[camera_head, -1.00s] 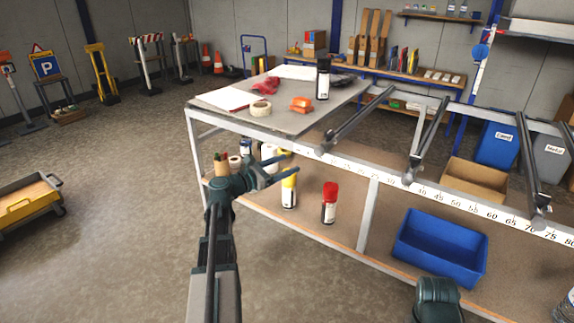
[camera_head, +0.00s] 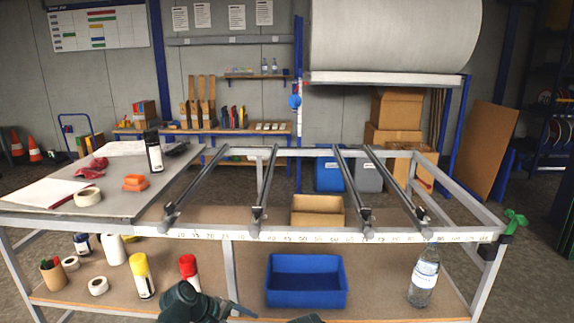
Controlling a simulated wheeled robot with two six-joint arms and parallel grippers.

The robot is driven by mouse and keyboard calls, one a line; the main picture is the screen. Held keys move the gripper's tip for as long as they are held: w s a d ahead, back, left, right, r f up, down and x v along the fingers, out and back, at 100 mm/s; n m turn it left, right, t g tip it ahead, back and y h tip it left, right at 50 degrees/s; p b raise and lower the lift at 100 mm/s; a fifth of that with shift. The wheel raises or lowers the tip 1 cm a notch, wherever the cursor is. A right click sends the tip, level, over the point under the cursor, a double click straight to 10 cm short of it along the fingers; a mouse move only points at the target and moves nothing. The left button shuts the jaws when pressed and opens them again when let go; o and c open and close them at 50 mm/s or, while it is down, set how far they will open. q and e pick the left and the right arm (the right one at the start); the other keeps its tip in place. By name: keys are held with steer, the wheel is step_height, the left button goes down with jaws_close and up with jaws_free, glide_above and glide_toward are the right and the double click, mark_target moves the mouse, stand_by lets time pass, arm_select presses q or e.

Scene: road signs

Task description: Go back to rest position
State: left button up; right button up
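My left gripper (camera_head: 232,308) shows at the bottom edge, in front of the table's lower shelf. Its dark body is partly cut off by the frame, and one slim finger points right. I cannot tell whether it is open or shut, and I see nothing held in it. A small dark piece of my own arm shows at the bottom edge, right of the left gripper. My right gripper itself is not visible.
A metal frame table (camera_head: 228,275) spans the view, with crossbars on top. Its lower shelf holds a blue bin (camera_head: 306,281), a water bottle (camera_head: 424,275), a yellow-capped can (camera_head: 142,276) and a red-capped can (camera_head: 189,267). A cardboard box (camera_head: 317,211) stands behind.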

arm_select(q)
steer(key=s+d+f+m+g+y, duration=0.2)
steer(key=s+d+f+m+y, duration=0.15)
steer(key=s+m, duration=0.4)
steer(key=s+d+f+m+g+y, duration=0.2)
steer(key=s+m+y, duration=0.3)
steer(key=s+m, duration=0.25)
step_height(320, 180, up, 17)
steer(key=p, duration=1.6)
steer(key=shift+n+p, duration=0.3)
steer(key=shift+n, duration=0.1)
steer(key=shift+o, duration=0.4)
steer(key=shift+d+f, duration=0.1)
steer(key=shift+f, duration=0.05)
